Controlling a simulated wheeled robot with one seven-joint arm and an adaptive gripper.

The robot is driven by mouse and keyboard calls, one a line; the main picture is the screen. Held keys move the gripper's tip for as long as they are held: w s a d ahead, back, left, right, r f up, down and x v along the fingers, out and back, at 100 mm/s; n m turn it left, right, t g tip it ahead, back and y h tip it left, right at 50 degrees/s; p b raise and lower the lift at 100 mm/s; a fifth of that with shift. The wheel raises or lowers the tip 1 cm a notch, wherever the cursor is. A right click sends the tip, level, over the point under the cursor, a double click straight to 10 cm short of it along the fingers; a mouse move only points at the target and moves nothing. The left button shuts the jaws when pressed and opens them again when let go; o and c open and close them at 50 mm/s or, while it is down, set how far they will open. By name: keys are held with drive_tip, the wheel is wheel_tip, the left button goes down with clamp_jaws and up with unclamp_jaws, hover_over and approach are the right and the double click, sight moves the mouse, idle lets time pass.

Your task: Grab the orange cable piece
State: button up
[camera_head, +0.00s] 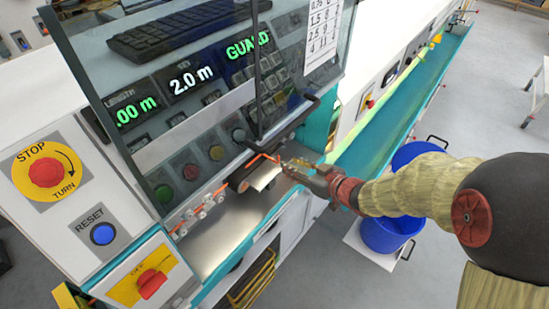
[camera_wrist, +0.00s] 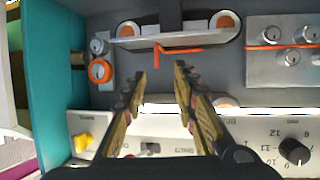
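The orange cable piece (camera_wrist: 180,50) is a thin, bent orange length in front of a grey metal bar in the wrist view. One short end of it points down toward the gap between my fingertips. In the head view the orange cable (camera_head: 262,157) shows at the machine's feed opening, just left of my gripper (camera_head: 290,166). My gripper also shows in the wrist view (camera_wrist: 160,72); its two fingers are apart with nothing between them. The cable appears just beyond the fingertips; the exact distance is unclear.
Rollers with orange cable (camera_wrist: 285,34) are at the right of the wrist view, and a teal wall (camera_wrist: 55,70) at the left. A transparent guard (camera_head: 210,70) stands over the panel. A blue bin (camera_head: 385,235) is below my arm. A metal shelf (camera_head: 225,235) lies below the feed.

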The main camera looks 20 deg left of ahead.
drive_tip(key=x, duration=0.2)
drive_tip(key=b+x, duration=0.1)
drive_tip(key=x, duration=0.2)
drive_tip(key=f+b+x, duration=0.1)
drive_tip(key=x, duration=0.1)
drive_tip(key=shift+w+f, duration=0.1)
drive_tip(key=shift+w, duration=0.15)
drive_tip(key=c, duration=0.3)
drive_tip(key=c, duration=0.4)
clamp_jaws()
